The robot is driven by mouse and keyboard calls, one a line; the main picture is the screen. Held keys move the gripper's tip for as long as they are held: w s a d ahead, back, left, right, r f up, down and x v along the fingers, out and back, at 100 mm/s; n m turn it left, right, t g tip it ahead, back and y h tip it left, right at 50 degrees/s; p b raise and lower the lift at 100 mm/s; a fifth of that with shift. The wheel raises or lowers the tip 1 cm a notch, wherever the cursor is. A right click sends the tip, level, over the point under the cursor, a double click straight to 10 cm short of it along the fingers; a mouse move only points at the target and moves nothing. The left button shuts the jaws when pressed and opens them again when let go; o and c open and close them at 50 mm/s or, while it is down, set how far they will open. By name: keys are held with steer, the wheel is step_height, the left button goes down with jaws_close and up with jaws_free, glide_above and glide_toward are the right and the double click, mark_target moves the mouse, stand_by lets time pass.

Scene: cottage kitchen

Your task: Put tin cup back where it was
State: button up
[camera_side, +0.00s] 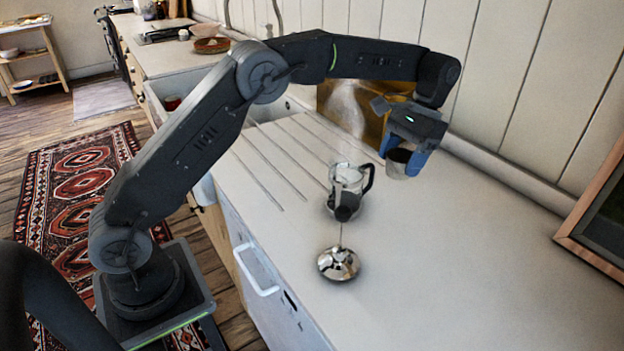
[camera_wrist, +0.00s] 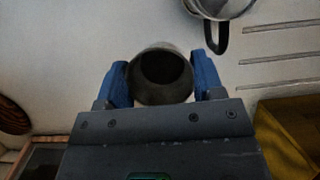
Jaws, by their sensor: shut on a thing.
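The tin cup (camera_side: 397,164) is a small grey metal cup, upright, with its dark open mouth facing up. My gripper (camera_side: 404,160) is shut on it, with a blue finger on either side. In the wrist view the cup (camera_wrist: 161,77) sits between the two blue fingers of my gripper (camera_wrist: 161,82), and I look down into its dark inside. The cup is over the white counter (camera_side: 470,250), to the right of the glass press. I cannot tell whether its base touches the counter.
A glass press (camera_side: 347,185) with a black handle stands close left of the cup; part of it shows in the wrist view (camera_wrist: 218,8). A shiny metal lid with a rod (camera_side: 338,263) lies nearer the front. A brass-coloured panel (camera_side: 352,108) leans behind. A framed board (camera_side: 600,220) is at right. The right counter is clear.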

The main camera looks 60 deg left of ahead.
step_height(320, 180, up, 5)
steer(key=shift+f, duration=0.15)
steer(key=shift+s+a+r, duration=0.1)
steer(key=shift+a+r, duration=0.1)
steer(key=shift+a, duration=0.5)
steer(key=s+a+r+n+h, duration=0.15)
steer(key=s+a, duration=0.25)
steer(key=a, duration=0.4)
steer(key=s+a+n, duration=0.3)
steer(key=s+a, duration=0.1)
steer(key=a, duration=0.4)
steer(key=s+a+f+n+t+h, duration=0.15)
steer(key=s+a, duration=0.25)
steer(key=s, duration=0.5)
steer(key=s+a+n, duration=0.3)
steer(key=s+a, duration=0.2)
steer(key=s, duration=0.4)
steer(key=w+d+f, duration=0.2)
steer(key=f, duration=0.2)
steer(key=w+d+f, duration=0.3)
steer(key=f, duration=0.1)
steer(key=w+d+f, duration=0.2)
steer(key=d+f, duration=0.1)
steer(key=f, duration=0.1)
steer(key=shift+w+d, duration=0.2)
steer(key=shift+w+d+f, duration=0.1)
steer(key=shift+f, duration=2.1)
steer(key=shift+f, duration=0.15)
